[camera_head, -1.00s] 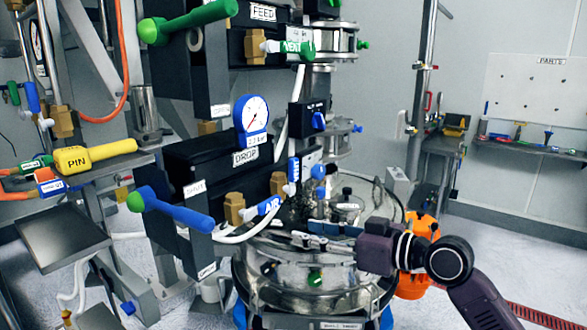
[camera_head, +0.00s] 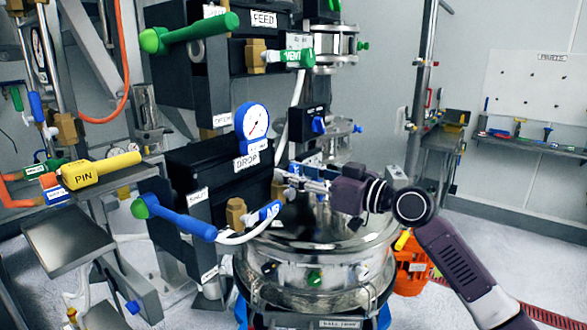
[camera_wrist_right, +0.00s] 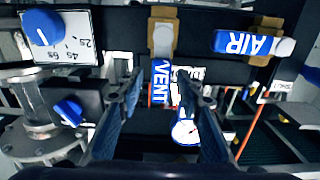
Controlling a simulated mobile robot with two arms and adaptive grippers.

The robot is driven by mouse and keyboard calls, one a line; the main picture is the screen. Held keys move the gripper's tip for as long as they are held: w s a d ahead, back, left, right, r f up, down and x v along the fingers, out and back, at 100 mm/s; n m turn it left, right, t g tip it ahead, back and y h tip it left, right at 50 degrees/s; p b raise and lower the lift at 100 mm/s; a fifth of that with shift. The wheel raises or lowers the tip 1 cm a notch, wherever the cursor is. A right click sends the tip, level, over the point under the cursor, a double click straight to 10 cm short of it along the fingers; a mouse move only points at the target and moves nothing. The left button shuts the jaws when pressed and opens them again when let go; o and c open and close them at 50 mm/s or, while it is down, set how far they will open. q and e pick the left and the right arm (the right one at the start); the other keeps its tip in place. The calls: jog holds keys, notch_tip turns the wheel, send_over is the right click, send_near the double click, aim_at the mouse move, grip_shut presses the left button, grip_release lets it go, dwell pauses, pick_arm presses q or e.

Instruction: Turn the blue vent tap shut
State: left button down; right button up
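The blue vent tap (camera_wrist_right: 160,85) shows in the right wrist view as a blue handle marked VENT below a brass fitting (camera_wrist_right: 162,38). My right gripper (camera_wrist_right: 161,84) is open, with one finger on each side of the handle. I cannot tell whether either finger touches it. In the head view my right gripper (camera_head: 287,181) reaches in from the right beside the DROP unit, and its hand largely covers the vent tap there. My left gripper is not in view.
The blue AIR tap (camera_head: 263,213) is close by; it also shows in the wrist view (camera_wrist_right: 245,42). A blue-rimmed gauge (camera_head: 252,122), a long blue lever (camera_head: 180,217) and a blue knob (camera_head: 319,124) surround the spot. The steel sifter vessel (camera_head: 318,265) stands below.

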jog(key=shift+c, duration=0.2)
grip_shut()
dwell(0.5)
jog(key=w+d+f+m+p, duration=0.2)
jog(key=w+d+f+m, duration=0.1)
jog(key=m, duration=1.5)
jog(key=shift+w+f+p, duration=0.4)
jog(key=shift+w+f, duration=0.25)
jog(key=shift+f, duration=0.65)
